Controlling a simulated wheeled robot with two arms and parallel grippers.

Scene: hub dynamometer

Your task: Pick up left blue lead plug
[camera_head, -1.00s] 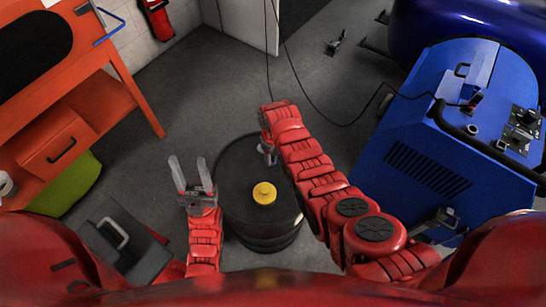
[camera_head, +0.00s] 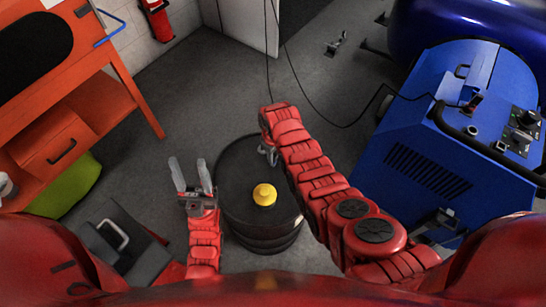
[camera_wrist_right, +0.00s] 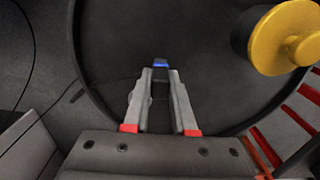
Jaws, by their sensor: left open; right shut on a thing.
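A small blue plug (camera_wrist_right: 160,64) shows at the fingertips of my right gripper (camera_wrist_right: 160,72) in the right wrist view. The gripper is shut on it, above the dark top of a black drum. I cannot tell whether the plug touches the drum top. In the head view my right gripper (camera_head: 269,156) is over the drum's upper right part, partly hidden by its own arm, and the plug cannot be made out there. My left gripper (camera_head: 190,172) is open and empty, left of the drum, fingers pointing away from me.
The black drum (camera_head: 235,185) carries a yellow knob-like piece (camera_head: 264,194), which also shows in the right wrist view (camera_wrist_right: 285,38). A blue machine (camera_head: 420,130) stands at right, an orange workbench (camera_head: 110,100) at left. Thin black cables (camera_head: 345,124) hang behind.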

